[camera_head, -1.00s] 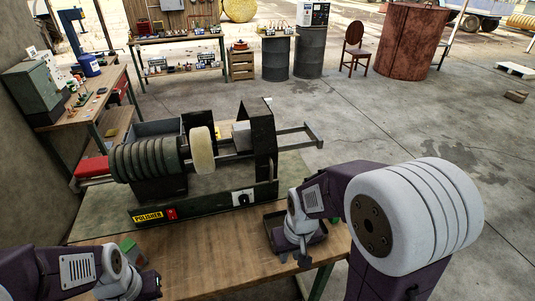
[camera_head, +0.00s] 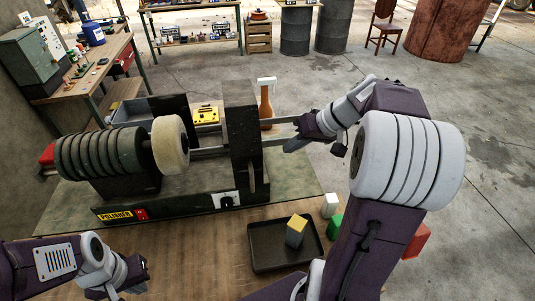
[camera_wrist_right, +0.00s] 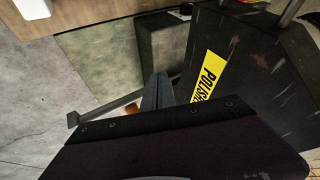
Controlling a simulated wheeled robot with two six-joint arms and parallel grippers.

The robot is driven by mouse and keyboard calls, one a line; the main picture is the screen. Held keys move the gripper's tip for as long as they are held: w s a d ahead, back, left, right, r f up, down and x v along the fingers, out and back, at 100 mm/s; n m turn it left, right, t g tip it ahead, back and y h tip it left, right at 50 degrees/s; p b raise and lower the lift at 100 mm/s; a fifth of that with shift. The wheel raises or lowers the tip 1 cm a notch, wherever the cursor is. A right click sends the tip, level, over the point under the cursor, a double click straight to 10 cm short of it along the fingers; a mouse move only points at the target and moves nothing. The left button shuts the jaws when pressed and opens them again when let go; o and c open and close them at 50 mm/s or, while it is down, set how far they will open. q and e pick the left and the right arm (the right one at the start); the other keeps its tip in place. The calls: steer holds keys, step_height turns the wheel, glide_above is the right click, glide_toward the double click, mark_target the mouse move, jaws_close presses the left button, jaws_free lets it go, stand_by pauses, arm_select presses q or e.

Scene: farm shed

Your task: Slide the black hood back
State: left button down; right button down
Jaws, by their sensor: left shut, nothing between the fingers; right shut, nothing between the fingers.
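The black hood (camera_head: 241,130) is a tall dark upright box on the rails of the polisher (camera_head: 170,205), right of the pale polishing wheel (camera_head: 170,145). My right gripper (camera_head: 288,147) is shut and empty, just right of the hood near the rail ends. Whether it touches the hood or rail cannot be told. In the right wrist view its fingers (camera_wrist_right: 156,92) show close together, left of the yellow polisher label (camera_wrist_right: 208,76). My left gripper (camera_head: 125,292) is shut and empty at the bottom left, over the bench and away from the hood.
A dark tray (camera_head: 265,260) with a yellow-topped grey block stands on the bench front. White (camera_head: 330,205), green and red blocks lie near my right arm. An orange-brown bottle (camera_head: 266,105) stands behind the hood. Dark ribbed discs (camera_head: 100,155) sit at the machine's left.

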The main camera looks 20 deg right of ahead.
arm_select(q)
steer(key=shift+w+d, duration=0.1)
steer(key=shift+w, duration=0.05)
steer(key=shift+a+r+p, duration=0.3)
steer(key=shift+r+p, duration=0.3)
steer(key=shift+d, duration=0.15)
arm_select(e)
steer(key=w+a+f, duration=0.1)
steer(key=a, duration=0.1)
steer(key=w+a+f, duration=0.1)
steer(key=a, duration=0.1)
steer(key=w+a+f, duration=0.1)
steer(key=f, duration=0.1)
steer(key=shift+w+a, duration=0.2)
steer(key=shift+a, duration=0.2)
steer(key=shift+a+r, duration=0.1)
